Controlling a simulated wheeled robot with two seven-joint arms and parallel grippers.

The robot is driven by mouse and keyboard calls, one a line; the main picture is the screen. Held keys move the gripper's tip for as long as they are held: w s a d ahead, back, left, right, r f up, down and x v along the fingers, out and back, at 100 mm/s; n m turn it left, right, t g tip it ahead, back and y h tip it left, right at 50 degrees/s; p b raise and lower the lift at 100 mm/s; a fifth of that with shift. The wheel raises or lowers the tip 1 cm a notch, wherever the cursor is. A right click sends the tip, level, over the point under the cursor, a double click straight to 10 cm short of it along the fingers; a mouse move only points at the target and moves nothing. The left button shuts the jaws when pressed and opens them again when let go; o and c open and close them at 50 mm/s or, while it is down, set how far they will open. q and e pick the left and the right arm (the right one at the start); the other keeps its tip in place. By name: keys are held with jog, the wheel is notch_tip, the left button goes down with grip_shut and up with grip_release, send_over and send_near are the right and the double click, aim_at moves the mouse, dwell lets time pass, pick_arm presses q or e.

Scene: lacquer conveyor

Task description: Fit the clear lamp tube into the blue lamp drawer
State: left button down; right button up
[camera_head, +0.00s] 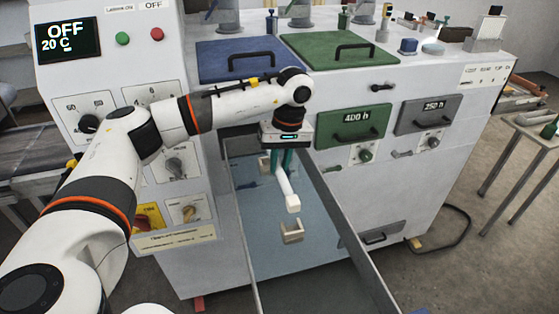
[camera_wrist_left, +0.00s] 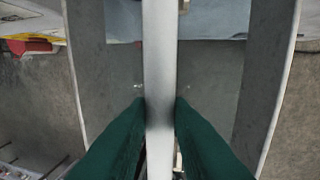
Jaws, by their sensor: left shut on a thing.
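The lamp tube (camera_head: 284,182) looks white, with a pale square end cap. My left gripper (camera_head: 284,160), with green fingers, is shut on it and holds it over the open lamp drawer (camera_head: 263,250). The drawer has a pale blue floor and grey walls. A cream U-shaped holder (camera_head: 291,232) stands on its floor just below the tube's near end; another holder (camera_head: 264,166) shows farther back. The tube appears apart from the near holder; contact at the far end is hidden. In the left wrist view the tube (camera_wrist_left: 160,60) runs between both fingers (camera_wrist_left: 160,108). My right gripper is out of view.
The drawer's right wall (camera_head: 345,235) rises beside the tube. The white machine (camera_head: 450,165) stands behind, with a shut green 400 h drawer (camera_head: 353,126) and a grey 250 h drawer (camera_head: 428,115). A blue lid (camera_head: 225,65) and green lid (camera_head: 320,52) lie on top.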

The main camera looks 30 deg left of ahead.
pick_arm(q)
jog(key=shift+f+b, duration=1.5)
jog(key=shift+f, duration=0.9)
jog(key=shift+f+b, duration=1.5)
jog(key=shift+f, duration=0.2)
jog(key=c, duration=1.2)
grip_release()
jog(key=shift+r, duration=0.1)
